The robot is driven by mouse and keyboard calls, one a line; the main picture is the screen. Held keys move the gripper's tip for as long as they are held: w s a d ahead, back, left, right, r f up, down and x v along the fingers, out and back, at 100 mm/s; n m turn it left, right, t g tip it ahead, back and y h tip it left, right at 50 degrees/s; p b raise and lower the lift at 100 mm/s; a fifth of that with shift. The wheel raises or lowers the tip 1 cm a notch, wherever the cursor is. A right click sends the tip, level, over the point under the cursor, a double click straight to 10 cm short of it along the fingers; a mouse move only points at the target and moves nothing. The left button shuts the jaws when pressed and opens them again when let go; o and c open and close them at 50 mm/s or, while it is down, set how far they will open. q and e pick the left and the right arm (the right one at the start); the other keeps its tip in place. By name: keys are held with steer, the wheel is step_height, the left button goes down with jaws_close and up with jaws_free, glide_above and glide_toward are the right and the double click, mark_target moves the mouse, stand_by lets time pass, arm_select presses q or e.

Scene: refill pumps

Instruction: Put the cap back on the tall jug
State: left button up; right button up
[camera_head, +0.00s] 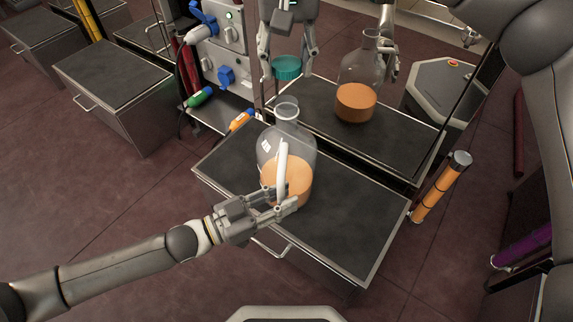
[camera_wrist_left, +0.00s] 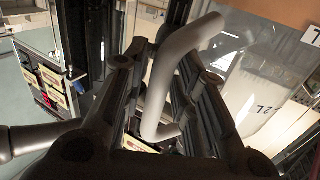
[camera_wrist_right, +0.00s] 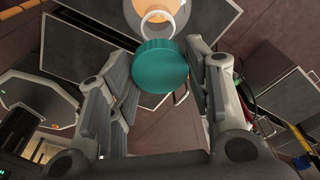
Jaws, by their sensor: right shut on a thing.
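The tall jug (camera_head: 300,150) is clear glass with orange liquid and a pale handle (camera_head: 282,168). It stands upright on the dark table, and its neck (camera_head: 287,112) is uncapped. My left gripper (camera_head: 285,198) has its fingers around the handle, which also shows in the left wrist view (camera_wrist_left: 168,80); whether they press on it is unclear. My right gripper (camera_head: 290,66) is shut on the teal cap (camera_head: 287,70), above and behind the jug, clear of the neck. In the right wrist view the cap (camera_wrist_right: 160,66) sits between the fingers, with the jug neck (camera_wrist_right: 157,18) beyond it.
The dark table (camera_head: 345,225) has free room right of the jug. Behind it, a second jug image (camera_head: 357,95) looks like a reflection. A pump panel (camera_head: 225,50) with blue fittings and a green-ended hose (camera_head: 200,97) stands at the back left. An orange cylinder (camera_head: 440,190) is at the right edge.

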arm_select(q)
jaws_close()
arm_select(e)
steer(key=shift+f, duration=0.1)
arm_select(q)
steer(key=shift+f, duration=0.1)
arm_select(e)
steer(key=shift+f, duration=2.35)
arm_select(q)
steer(key=shift+a+f, duration=0.1)
arm_select(e)
steer(key=shift+f, duration=0.95)
steer(key=shift+f, duration=0.55)
